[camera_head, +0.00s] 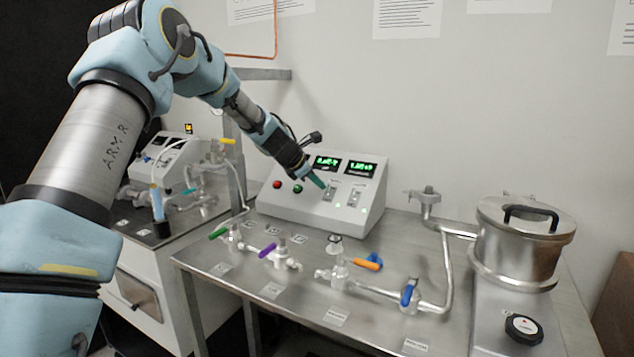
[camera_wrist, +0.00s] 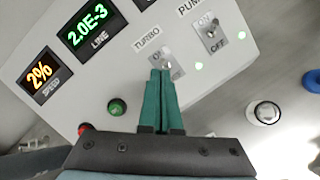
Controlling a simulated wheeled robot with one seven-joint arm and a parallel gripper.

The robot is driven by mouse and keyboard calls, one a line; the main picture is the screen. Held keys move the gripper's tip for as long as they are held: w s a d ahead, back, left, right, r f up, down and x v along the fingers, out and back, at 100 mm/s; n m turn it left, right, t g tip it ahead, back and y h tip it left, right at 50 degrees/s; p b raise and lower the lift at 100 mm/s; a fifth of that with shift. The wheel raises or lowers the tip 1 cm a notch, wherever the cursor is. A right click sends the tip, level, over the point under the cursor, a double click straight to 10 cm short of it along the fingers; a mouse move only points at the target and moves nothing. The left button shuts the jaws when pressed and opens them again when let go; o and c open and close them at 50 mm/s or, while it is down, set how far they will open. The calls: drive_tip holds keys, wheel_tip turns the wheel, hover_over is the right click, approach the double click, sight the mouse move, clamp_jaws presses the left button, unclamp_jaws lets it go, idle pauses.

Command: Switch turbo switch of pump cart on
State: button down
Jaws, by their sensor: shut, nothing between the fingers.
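The pump cart's control box (camera_head: 335,208) is a white sloped panel on the steel cart top. The turbo switch (camera_wrist: 166,65) sits under the "TURBO" label in the wrist view, partly hidden behind my fingertips. It also shows in the head view (camera_head: 330,193). My gripper (camera_wrist: 160,73) has green fingers that are shut, with nothing between them. The fingertips are at the turbo switch; I cannot tell whether they touch it. My gripper in the head view (camera_head: 319,183) reaches the panel from the upper left. The switch's lever position is hard to make out.
The pump switch (camera_wrist: 211,33) is right of the turbo switch. A green button (camera_wrist: 117,107) and a red button (camera_wrist: 86,129) lie to the left. Valves with coloured handles, such as the orange one (camera_head: 368,264), stand in front. A steel chamber (camera_head: 515,245) stands at right.

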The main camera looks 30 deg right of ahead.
drive_tip(key=shift+r, duration=0.1)
drive_tip(key=shift+r+p, duration=0.7)
drive_tip(key=shift+p, duration=0.1)
